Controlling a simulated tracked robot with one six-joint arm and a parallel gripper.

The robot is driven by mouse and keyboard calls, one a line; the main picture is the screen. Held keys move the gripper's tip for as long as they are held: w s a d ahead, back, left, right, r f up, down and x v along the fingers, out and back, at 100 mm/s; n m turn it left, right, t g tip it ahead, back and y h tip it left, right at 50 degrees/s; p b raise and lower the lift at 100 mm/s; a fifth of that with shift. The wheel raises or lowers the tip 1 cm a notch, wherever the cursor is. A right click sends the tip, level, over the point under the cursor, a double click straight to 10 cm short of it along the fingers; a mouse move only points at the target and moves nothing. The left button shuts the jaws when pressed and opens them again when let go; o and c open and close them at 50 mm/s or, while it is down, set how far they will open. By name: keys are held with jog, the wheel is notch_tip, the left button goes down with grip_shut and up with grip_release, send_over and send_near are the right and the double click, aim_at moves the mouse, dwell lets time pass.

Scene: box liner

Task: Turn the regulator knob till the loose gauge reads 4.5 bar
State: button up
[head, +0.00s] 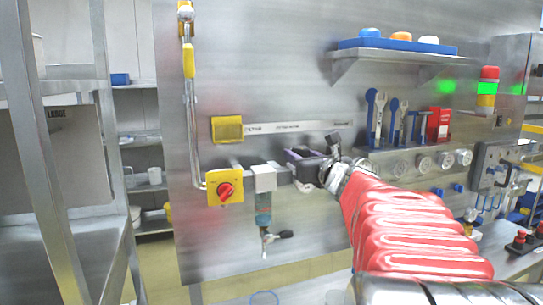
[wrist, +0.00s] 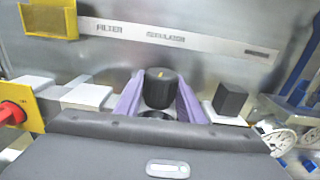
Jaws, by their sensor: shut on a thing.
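The regulator knob (wrist: 161,88) is a black cylinder with a small yellow mark on top. It stands between the two purple fingers of my gripper (wrist: 158,98), which is shut on it. In the head view my gripper (head: 304,158) is at the pipe line on the steel panel, and the knob cannot be made out there. A white round dial (wrist: 283,138) shows partly at the right of the wrist view. I cannot tell whether it is the loose gauge, and its reading is not legible.
A yellow plate with a red rotary handle (head: 226,189) and a filter bowl (head: 263,205) are left of my gripper. A black block (wrist: 231,98) stands close to its right. Several round dials (head: 424,163) and hanging tools (head: 376,115) are farther right. A shelf (head: 395,55) is above.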

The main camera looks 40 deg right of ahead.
jog(key=shift+s+d, duration=0.1)
jog(key=shift+d, duration=0.1)
jog(key=shift+n+y, duration=0.4)
jog(key=shift+y, duration=0.2)
jog(key=n+y, duration=0.1)
jog(key=y, duration=0.1)
jog(key=n+y, duration=0.2)
jog(key=y, duration=0.1)
jog(key=shift+f+n+y, duration=0.1)
jog(key=shift+n+y, duration=0.2)
jog(key=shift+a+n+g+y, duration=0.1)
jog(key=shift+n+g+y, duration=0.1)
jog(key=shift+n+y, duration=0.75)
jog(key=shift+a+n+g+y, duration=0.15)
jog(key=shift+n+y, duration=0.3)
jog(key=shift+y, duration=0.9)
jog(key=o, duration=1)
jog(key=shift+o, duration=0.2)
jog(key=shift+d, duration=0.1)
